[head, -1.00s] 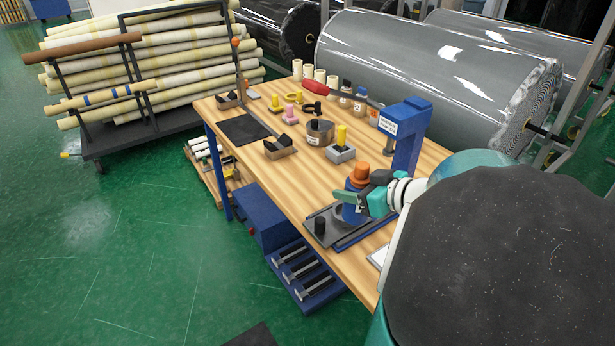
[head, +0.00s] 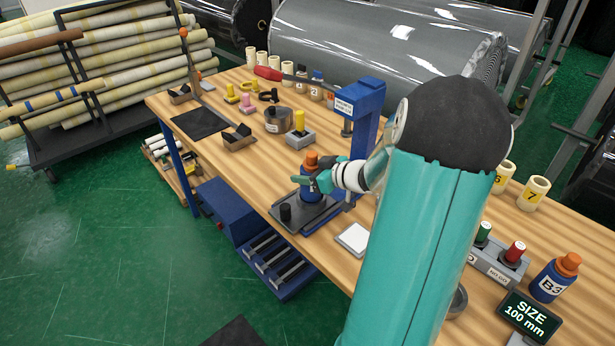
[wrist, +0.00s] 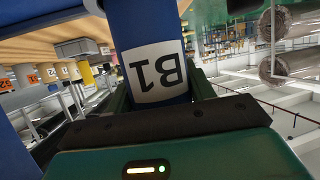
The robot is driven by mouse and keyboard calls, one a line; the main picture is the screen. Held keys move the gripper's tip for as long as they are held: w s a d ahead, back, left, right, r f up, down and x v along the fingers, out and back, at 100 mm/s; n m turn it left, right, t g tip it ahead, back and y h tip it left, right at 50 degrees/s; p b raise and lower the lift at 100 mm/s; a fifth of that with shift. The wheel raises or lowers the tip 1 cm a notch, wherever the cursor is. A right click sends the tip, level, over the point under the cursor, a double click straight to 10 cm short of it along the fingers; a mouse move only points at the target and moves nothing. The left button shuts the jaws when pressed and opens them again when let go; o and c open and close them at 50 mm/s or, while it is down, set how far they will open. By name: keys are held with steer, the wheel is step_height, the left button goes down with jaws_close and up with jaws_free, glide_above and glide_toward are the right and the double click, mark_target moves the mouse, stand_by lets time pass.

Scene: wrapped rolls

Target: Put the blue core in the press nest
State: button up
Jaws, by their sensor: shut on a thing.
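My gripper (head: 318,181) is shut on a blue core (head: 306,191) with an orange top. The wrist view shows the core (wrist: 150,30) close up between the fingers, its white B1 label upside down there. In the head view the core stands upright over the dark base plate (head: 318,222) of the blue press (head: 371,98), in front of the press column. The nest on that plate is mostly hidden by the core and gripper, and I cannot tell whether the core rests in it or hovers.
A second blue core marked B3 (head: 549,287) stands at the right by a SIZE 100 mm display (head: 528,318). A block with green and red knobs (head: 497,262), a white pad (head: 353,238) and numbered cream cores (head: 533,193) share the wooden table. My arm covers its middle right.

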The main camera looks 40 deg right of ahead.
steer(key=shift+f, duration=0.75)
steer(key=shift+f, duration=0.2)
steer(key=o, duration=1.1)
steer(key=shift+c, duration=0.2)
